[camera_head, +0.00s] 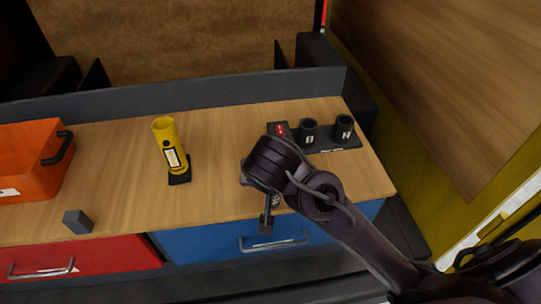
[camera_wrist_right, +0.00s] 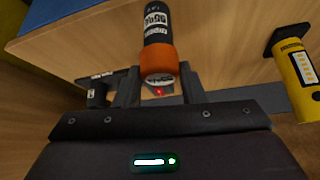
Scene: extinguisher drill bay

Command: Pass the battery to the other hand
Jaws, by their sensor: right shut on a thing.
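The battery (camera_wrist_right: 157,58) is a cylinder with a dark, white-lettered body and an orange end band. In the right wrist view it sits between the fingers of my right gripper (camera_wrist_right: 159,86), which is shut on it. In the head view my right gripper (camera_head: 267,218) is above the front edge of the workbench, over the blue drawer. The wrist and arm hide most or all of the battery there. My left gripper is not in the head view or the right wrist view.
A yellow flashlight (camera_head: 168,145) stands on a black base on the workbench (camera_head: 215,150). A dark holder with two round cups (camera_head: 308,131) is at the back right. An orange toolbox (camera_head: 30,165) and a grey block (camera_head: 77,221) are at left. The bench middle is clear.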

